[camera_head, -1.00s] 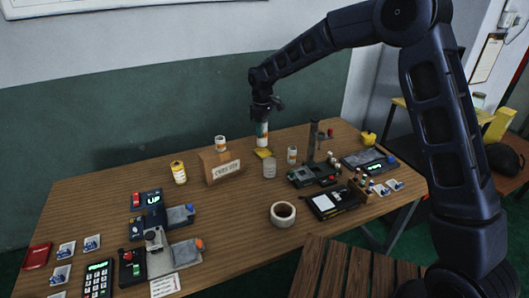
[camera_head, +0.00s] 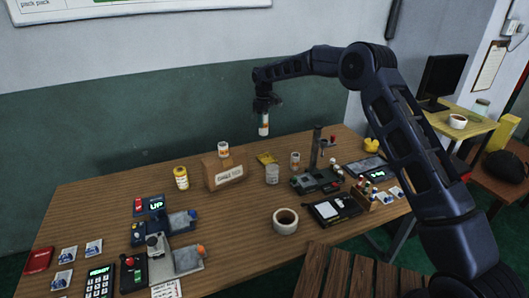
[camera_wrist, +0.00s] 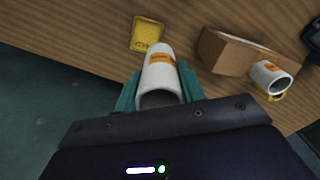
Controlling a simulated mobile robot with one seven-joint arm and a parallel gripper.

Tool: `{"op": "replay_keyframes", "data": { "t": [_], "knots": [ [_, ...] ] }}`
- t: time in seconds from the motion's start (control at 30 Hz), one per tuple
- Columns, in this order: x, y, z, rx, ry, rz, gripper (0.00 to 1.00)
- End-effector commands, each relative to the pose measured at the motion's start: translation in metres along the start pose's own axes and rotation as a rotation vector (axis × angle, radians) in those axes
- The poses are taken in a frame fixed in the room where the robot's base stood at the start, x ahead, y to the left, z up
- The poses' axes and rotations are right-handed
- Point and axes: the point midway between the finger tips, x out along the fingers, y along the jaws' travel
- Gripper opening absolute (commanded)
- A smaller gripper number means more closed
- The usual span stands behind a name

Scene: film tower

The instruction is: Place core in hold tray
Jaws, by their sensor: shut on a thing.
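My gripper (camera_head: 264,108) is shut on a white cylinder with an orange label (camera_head: 264,126), which looks like the core. It hangs upright in the air above the back of the table. In the wrist view the cylinder (camera_wrist: 160,68) sits between my teal fingers (camera_wrist: 158,88). A small yellow square piece with dark markings (camera_head: 266,158) lies flat on the table below; it also shows in the wrist view (camera_wrist: 147,33). It may be the hold tray, but its lettering is too small to read.

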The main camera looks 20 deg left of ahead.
Motion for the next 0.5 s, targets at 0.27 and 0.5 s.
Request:
{"op": "replay_keyframes", "data": {
  "t": [0.27, 0.5],
  "knots": [
    [0.062, -0.001, 0.001, -0.001, -0.002, -0.001, 0.16],
    [0.104, 0.000, 0.001, 0.000, -0.001, 0.000, 0.16]
  ]
}}
